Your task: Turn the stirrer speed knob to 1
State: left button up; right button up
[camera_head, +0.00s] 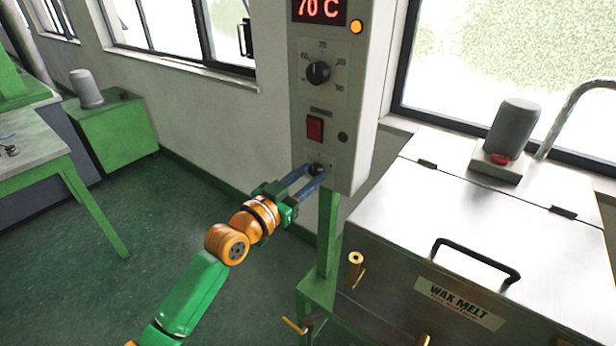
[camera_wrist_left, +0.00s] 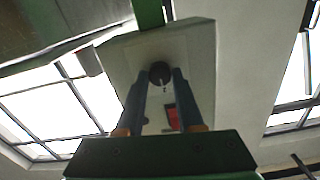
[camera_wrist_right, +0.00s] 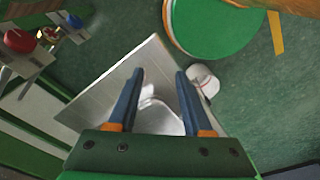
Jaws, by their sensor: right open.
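The grey control box (camera_head: 359,100) hangs at the upper middle of the head view. Its lowest dark round knob (camera_head: 316,169) sits near the bottom edge, partly hidden by fingers. My left gripper (camera_head: 311,172) reaches it from below left. In the left wrist view the knob (camera_wrist_left: 160,73) fills the gap between the blue fingertips, which look closed on its sides; its pale mark points down in that picture. The scale markings around it are too small to read. My right gripper (camera_wrist_right: 160,77) is open with nothing held between its fingers; it is outside the head view.
Above are a red switch (camera_head: 315,128), a larger dial (camera_head: 318,72) and a 70 C display (camera_head: 319,9). The steel wax melt tank (camera_head: 440,220) with a black handle (camera_head: 476,262) stands at right. A green post (camera_head: 328,235) stands below the box.

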pick_arm(q)
grip_shut()
jog(key=shift+n, duration=0.3)
pick_arm(e)
jog(key=shift+a+r, duration=0.1)
pick_arm(q)
jog(key=n+p, duration=0.1)
jog(key=n, duration=0.3)
jog(key=shift+n, duration=0.4)
pick_arm(e)
jog(key=shift+r, duration=0.55)
pick_arm(q)
jog(key=n+p, duration=0.1)
jog(key=n, duration=0.5)
pick_arm(e)
jog(key=shift+r, duration=0.6)
pick_arm(q)
jog(key=shift+p, duration=0.3)
jog(key=o, duration=1)
grip_release()
